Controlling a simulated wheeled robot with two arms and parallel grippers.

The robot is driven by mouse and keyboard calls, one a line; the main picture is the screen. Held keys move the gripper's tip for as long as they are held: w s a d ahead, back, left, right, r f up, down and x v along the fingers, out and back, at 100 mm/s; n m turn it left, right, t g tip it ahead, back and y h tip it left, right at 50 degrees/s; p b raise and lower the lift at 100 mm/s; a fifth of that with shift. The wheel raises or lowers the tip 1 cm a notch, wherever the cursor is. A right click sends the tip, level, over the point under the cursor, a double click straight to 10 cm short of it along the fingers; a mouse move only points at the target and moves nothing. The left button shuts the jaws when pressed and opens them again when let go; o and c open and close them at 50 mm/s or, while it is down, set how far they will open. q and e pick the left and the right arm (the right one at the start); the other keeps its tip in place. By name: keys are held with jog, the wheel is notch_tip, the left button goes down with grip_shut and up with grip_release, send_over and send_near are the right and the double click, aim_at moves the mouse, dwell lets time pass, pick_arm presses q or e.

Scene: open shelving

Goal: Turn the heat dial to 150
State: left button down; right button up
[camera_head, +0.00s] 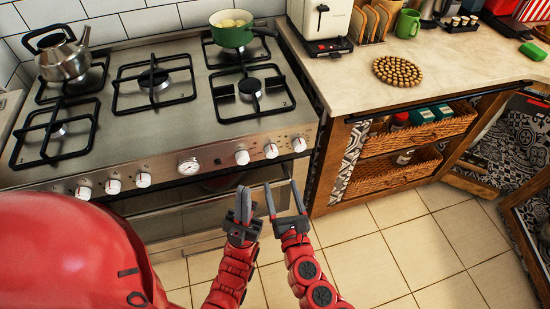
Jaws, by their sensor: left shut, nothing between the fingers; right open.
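The steel stove (160,125) has a front panel with several white knobs and a round gauge (189,166). Three knobs are left of the gauge: one knob (83,193), another (113,186) and a third (143,180). Right of it are a knob (242,157), a middle knob (271,151) and an end knob (299,144). Numbers are too small to read, so I cannot tell which is the heat dial or its setting. My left gripper (243,193) is shut and empty, in front of the oven. My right gripper (283,190) is open and empty beside it, below the right knobs.
A kettle (63,55) and a green pot (232,30) stand on the back burners. The counter (440,70) at right holds a toaster (325,20) and a round beaded mat (398,71). Wicker baskets (385,181) sit below it. Tiled floor (400,250) is clear.

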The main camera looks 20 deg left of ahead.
aim_at(272, 156)
jog(key=x, duration=1)
jog(key=shift+w, duration=0.1)
grip_shut()
